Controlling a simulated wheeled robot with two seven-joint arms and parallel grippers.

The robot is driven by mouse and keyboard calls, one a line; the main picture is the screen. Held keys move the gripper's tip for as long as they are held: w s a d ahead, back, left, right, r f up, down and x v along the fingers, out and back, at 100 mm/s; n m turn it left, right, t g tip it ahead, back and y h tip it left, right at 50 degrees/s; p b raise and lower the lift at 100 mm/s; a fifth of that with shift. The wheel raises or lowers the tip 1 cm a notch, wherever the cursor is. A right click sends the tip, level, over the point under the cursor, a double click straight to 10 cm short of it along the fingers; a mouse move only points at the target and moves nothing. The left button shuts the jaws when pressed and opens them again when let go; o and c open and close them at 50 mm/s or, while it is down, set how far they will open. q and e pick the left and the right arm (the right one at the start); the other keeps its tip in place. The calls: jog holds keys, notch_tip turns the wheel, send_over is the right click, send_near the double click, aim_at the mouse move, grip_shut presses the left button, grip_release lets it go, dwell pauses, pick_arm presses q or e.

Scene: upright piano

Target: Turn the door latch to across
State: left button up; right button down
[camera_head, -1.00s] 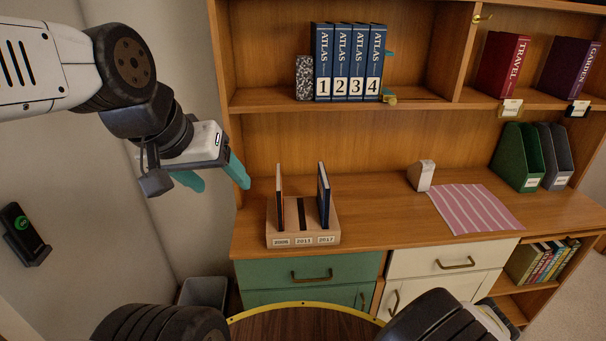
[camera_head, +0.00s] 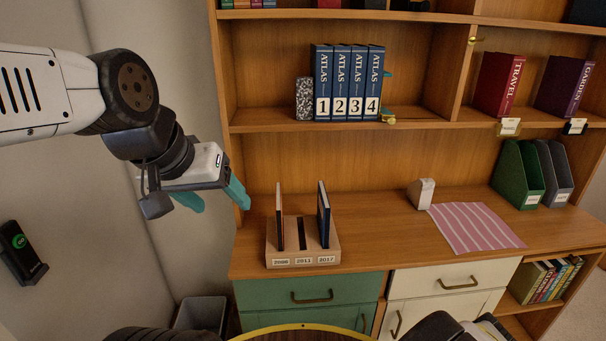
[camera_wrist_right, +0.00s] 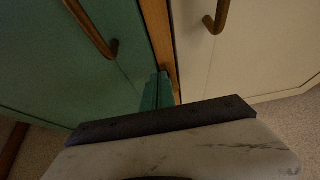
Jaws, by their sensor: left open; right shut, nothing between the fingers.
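A small brass fitting (camera_head: 474,40) sits on the upright divider of the hutch in the head view; it may be the latch, but it is too small to read its angle. Another brass piece (camera_head: 388,117) lies at the shelf edge by the atlases. My left gripper (camera_head: 213,194) is open and empty, left of the desk's left side and well away from both. My right gripper (camera_wrist_right: 157,90) is shut and empty in the right wrist view, pointing down at the gap between the green and cream cabinet fronts. Its fingers are hidden in the head view.
Several blue atlases (camera_head: 347,84) stand on the shelf. A wooden slotted holder (camera_head: 303,260) with thin books, a white block (camera_head: 421,194), a striped cloth (camera_head: 476,226) and a green file holder (camera_head: 517,174) occupy the desktop. The desktop's middle is clear. A bin (camera_head: 200,314) stands lower left.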

jog(key=s, duration=0.6)
jog(key=shift+d, duration=0.25)
jog(key=shift+w, duration=0.1)
